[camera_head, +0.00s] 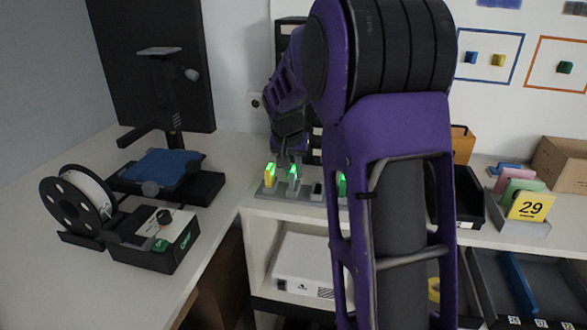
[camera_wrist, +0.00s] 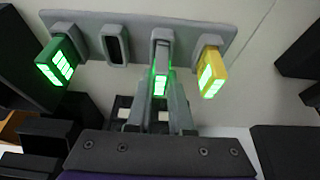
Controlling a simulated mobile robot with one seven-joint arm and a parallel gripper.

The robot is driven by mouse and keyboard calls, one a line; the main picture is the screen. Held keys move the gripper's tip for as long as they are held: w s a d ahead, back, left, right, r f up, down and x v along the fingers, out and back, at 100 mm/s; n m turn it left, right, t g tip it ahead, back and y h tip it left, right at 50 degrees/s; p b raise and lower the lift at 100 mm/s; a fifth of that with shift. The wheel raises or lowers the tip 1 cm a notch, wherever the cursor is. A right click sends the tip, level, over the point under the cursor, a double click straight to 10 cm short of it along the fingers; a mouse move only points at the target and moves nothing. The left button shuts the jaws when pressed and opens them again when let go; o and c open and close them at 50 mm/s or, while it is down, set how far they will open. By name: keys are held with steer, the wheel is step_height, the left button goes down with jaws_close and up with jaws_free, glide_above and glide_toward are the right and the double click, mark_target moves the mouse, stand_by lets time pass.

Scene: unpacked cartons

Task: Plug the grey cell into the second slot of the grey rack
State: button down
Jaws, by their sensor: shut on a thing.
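The grey rack (camera_head: 268,192) is a low strip on the white counter, with a row of raised slots. It also shows in the wrist view (camera_wrist: 138,22). The grey cell (camera_wrist: 160,62) stands in the slot beside the yellow cell, its inner end in the slot collar and its outer end lit green. In the head view the grey cell (camera_head: 294,182) is second from the left. My gripper (camera_wrist: 160,98) is shut on its outer end; in the head view my gripper (camera_head: 292,164) is directly above the rack. How deep the cell sits is hard to tell.
A yellow cell (camera_wrist: 212,72) and a green cell (camera_wrist: 58,62), both lit, fill the rack's end slots. One slot (camera_wrist: 116,44) between grey and green is empty. A 3D printer (camera_head: 160,165) and spool (camera_head: 80,200) stand left. Card holders and trays (camera_head: 515,222) are at right.

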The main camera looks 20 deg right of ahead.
steer(key=shift+f, duration=0.1)
steer(key=c, duration=0.7)
jaws_free()
steer(key=shift+c, duration=0.2)
